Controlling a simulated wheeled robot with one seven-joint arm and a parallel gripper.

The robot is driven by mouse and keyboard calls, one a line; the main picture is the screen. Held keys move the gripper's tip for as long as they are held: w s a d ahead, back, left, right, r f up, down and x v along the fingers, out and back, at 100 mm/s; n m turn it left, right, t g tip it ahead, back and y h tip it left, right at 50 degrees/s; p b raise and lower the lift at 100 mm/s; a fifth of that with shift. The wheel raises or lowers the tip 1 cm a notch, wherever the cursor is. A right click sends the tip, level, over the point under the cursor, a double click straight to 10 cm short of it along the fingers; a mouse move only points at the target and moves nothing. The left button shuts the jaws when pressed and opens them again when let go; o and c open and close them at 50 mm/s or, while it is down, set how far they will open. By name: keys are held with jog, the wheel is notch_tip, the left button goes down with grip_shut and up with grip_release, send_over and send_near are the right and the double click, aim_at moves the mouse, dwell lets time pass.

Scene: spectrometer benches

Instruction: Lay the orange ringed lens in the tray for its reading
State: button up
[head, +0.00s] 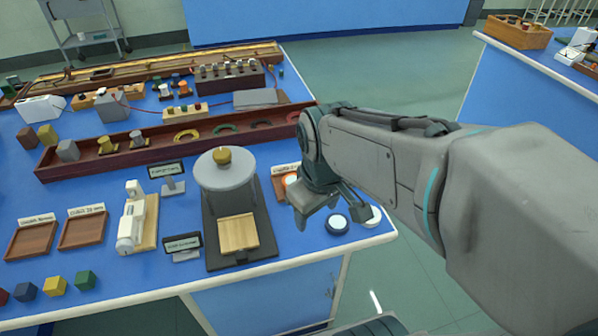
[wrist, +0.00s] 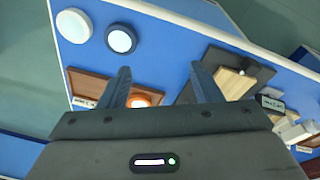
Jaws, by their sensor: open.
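The orange ringed lens (head: 291,181) has a pale centre and shows within the outline of a small brown tray (head: 279,189) with a white label, right of the dark stand. In the wrist view the orange ringed lens (wrist: 147,96) is at one end of the brown tray (wrist: 88,84), partly hidden by a finger. I cannot tell whether it lies fully flat. My gripper (wrist: 165,82) is open, its two fingers apart and nothing held between them. In the head view my gripper (head: 318,206) hangs beside the tray and hides part of it.
A dark ringed lens (head: 336,224) and a white one (head: 372,216) lie near the bench's right corner. A round-topped instrument (head: 224,172) with a wooden block stands left of the tray. Two more labelled trays (head: 31,238) (head: 82,230) lie further left. A long wooden rail unit runs behind.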

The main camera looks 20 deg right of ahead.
jog(key=s+m, duration=0.1)
jog(key=m, duration=0.1)
jog(key=s+f+m, duration=0.1)
jog(key=m, duration=0.1)
jog(key=shift+s+m, duration=0.25)
jog(key=shift+m, duration=0.05)
